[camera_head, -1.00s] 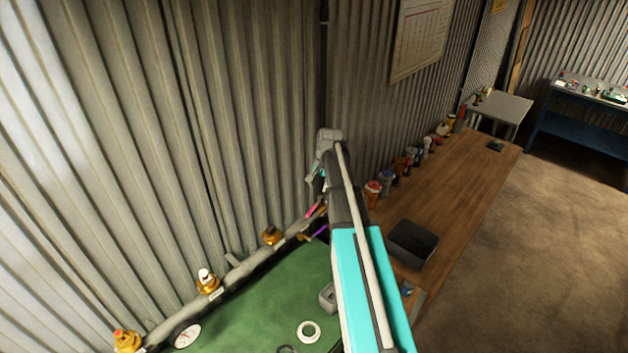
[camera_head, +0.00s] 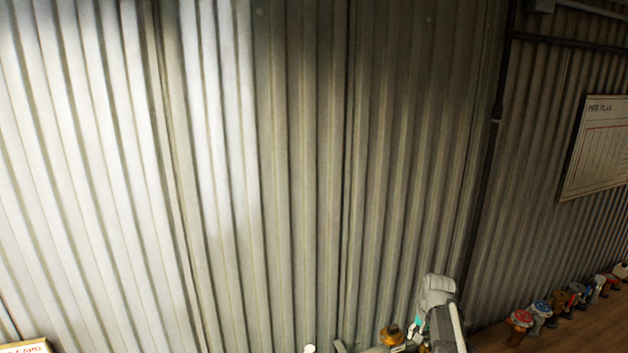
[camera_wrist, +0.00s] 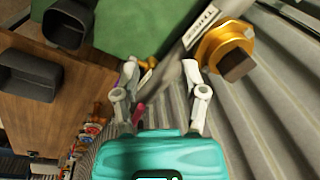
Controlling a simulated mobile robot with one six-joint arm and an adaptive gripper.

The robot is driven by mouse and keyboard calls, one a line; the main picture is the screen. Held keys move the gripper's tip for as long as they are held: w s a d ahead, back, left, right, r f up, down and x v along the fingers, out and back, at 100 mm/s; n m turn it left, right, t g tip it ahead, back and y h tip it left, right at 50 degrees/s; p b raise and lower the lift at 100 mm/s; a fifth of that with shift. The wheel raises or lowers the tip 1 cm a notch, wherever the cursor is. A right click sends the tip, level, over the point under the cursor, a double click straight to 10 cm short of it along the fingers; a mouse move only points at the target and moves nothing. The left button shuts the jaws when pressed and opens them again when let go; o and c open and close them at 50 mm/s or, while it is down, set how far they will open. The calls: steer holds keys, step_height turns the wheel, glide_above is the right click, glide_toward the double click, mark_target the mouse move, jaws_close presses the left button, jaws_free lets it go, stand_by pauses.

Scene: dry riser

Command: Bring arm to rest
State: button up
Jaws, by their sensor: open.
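In the wrist view my gripper (camera_wrist: 160,80) has its two pale fingers spread apart, with nothing held between them. A grey pipe with a white label (camera_wrist: 203,25) and a brass fitting (camera_wrist: 222,45) with a dark square end lie beyond the fingers, close to the right one. A pink item (camera_wrist: 138,113) shows between the fingers and a purple one is partly hidden by the left finger. In the head view only the upper end of my arm shows at the bottom right; the fingers cannot be made out there.
A corrugated metal wall (camera_head: 300,150) fills most of the head view. Several coloured valves (camera_head: 540,313) line the wooden bench (camera_head: 595,335) at the right.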

steer(key=s+a+f+n+g+h+b, duration=0.1)
steer(key=s+a+f+n+b, duration=0.5)
steer(key=s+a+f+b, duration=0.5)
step_height(320, 180, down, 2)
steer(key=shift+s+a+f+b, duration=0.2)
steer(key=shift+s+a+b, duration=0.2)
steer(key=shift+s+a, duration=0.6)
steer(key=shift+d, duration=0.15)
stand_by(3.7)
